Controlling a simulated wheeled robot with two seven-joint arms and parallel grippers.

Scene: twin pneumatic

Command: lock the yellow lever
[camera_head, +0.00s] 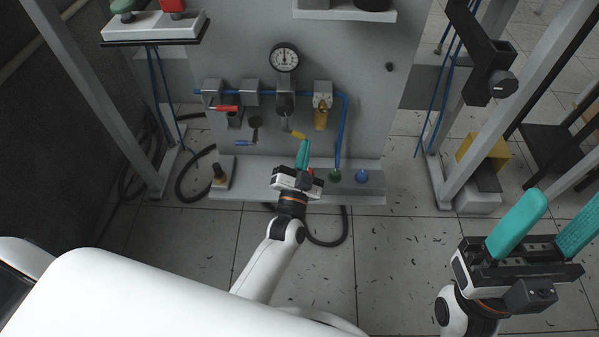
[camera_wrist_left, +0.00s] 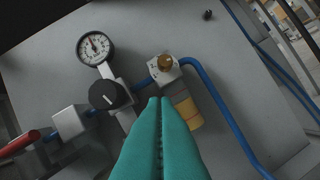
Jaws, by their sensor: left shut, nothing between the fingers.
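The yellow lever (camera_head: 297,134) is a small handle on the grey panel, below the middle unit of the blue air line in the head view. My left gripper (camera_head: 304,145) has its teal fingers closed together, with nothing between them. Its tips show just beside and below the lever's right end; I cannot tell if they touch it. In the left wrist view the closed fingers (camera_wrist_left: 160,101) point at the panel, and I cannot make out the lever there. My right gripper (camera_head: 551,220) is at the lower right, fingers apart and empty, far from the panel.
A pressure gauge (camera_head: 285,57), a red lever (camera_head: 225,108), a blue lever (camera_head: 245,142) and an amber bowl (camera_head: 321,118) surround the spot. The panel's bottom ledge (camera_head: 245,190) carries green and blue buttons. Grey posts stand on both sides. The floor in front is mostly clear.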

